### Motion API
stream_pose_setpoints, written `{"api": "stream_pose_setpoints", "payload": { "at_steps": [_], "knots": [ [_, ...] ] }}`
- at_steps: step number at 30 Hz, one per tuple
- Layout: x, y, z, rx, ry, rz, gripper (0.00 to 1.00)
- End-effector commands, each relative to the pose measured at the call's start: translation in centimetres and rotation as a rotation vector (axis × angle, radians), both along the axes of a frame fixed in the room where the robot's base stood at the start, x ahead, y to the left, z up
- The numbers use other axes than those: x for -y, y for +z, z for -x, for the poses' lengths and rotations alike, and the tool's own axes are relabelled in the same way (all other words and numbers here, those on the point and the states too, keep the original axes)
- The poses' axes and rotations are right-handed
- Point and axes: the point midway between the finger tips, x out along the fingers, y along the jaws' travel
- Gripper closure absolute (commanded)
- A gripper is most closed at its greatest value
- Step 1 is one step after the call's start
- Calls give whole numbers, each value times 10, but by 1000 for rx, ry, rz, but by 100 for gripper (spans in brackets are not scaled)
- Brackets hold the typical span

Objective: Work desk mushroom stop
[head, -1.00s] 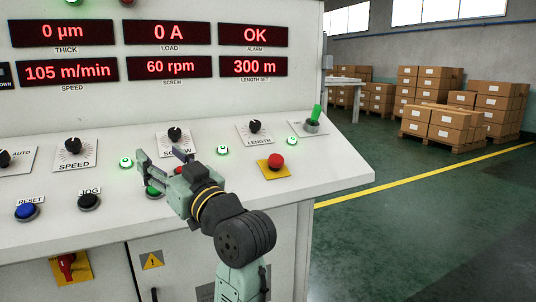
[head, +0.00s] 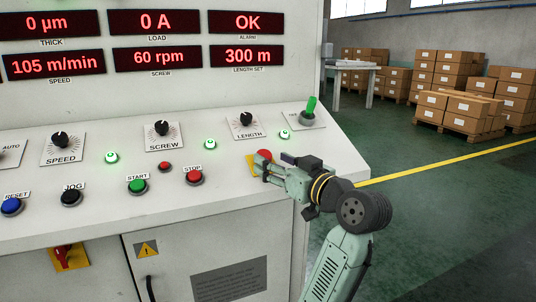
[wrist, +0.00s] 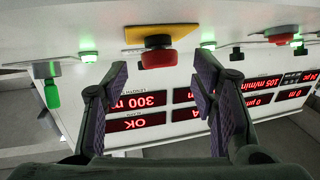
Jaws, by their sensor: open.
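The mushroom stop is a red button on a yellow plate at the right of the desk panel. In the head view its red cap (head: 264,155) shows just behind my gripper (head: 268,163), which partly hides it and the plate. In the wrist view the red cap (wrist: 157,55) on its yellow plate (wrist: 160,33) lies ahead, between and beyond my fingers. My gripper (wrist: 162,95) is open, with its two padded fingers spread and nothing between them. I cannot tell from the head view whether a finger touches the button.
The red STOP button (head: 195,177), green START button (head: 137,185) and a small red button (head: 165,167) sit to the left. The LENGTH knob (head: 246,119) and green toggle lever (head: 311,107) stand behind. Stacked boxes (head: 452,110) are far off on the floor.

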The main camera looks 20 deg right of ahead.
Motion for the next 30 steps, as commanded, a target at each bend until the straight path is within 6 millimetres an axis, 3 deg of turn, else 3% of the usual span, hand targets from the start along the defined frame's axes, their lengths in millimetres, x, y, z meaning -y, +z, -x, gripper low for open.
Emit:
{"api": "stream_pose_setpoints", "payload": {
  "at_steps": [6, 17, 30],
  "knots": [
    [-7, 0, -27, -2, 0, -1, 47],
    [-9, -1, -33, -1, 0, 0, 47],
    [-9, 0, -32, 0, 0, 0, 75]
  ]
}}
